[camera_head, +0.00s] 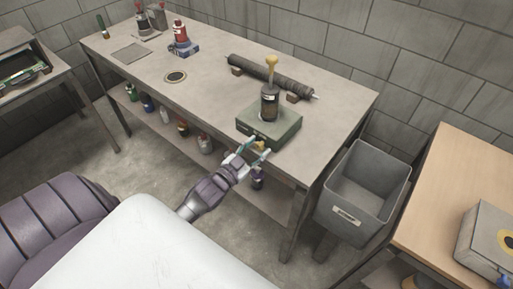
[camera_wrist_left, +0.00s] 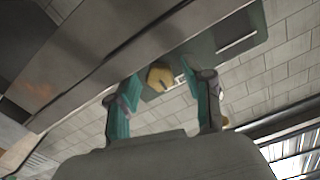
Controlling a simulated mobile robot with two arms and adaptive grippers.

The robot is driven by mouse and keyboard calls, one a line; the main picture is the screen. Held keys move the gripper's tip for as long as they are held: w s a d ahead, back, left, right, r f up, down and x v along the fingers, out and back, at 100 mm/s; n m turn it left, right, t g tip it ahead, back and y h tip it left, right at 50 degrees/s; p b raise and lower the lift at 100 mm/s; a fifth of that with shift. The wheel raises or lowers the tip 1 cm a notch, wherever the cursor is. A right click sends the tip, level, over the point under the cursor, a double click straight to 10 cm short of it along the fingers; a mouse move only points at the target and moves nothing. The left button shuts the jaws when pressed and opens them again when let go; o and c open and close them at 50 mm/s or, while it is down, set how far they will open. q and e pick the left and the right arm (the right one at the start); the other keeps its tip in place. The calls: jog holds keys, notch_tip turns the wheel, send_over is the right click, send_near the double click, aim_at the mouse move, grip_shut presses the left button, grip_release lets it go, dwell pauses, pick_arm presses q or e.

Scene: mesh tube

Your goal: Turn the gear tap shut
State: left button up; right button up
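A green box (camera_head: 270,128) stands at the front edge of the long table and carries a dark cylinder (camera_head: 269,103) with a yellow knob (camera_head: 271,63) on top. A small yellow tap (camera_head: 262,145), probably the gear tap, shows low at the box's front. My left gripper (camera_head: 257,151) is at the table's front edge by this tap. In the left wrist view its teal-padded fingers are apart, with the yellow tap (camera_wrist_left: 158,76) showing between them and gaps at both sides. I cannot tell how deep the tap sits between them. My right gripper is not in view.
A dark roller (camera_head: 270,75) lies behind the box on the long table (camera_head: 215,92). A red bottle (camera_head: 180,33) stands farther left. Several bottles stand on the shelf below. A grey bin (camera_head: 366,187) stands right of the table, with a wooden table (camera_head: 457,190) beyond it.

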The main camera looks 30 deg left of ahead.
pick_arm(q)
jog(key=shift+s, duration=0.25)
jog(key=s, duration=1.1)
jog(key=shift+s+a, duration=0.25)
jog(key=shift+a, duration=0.2)
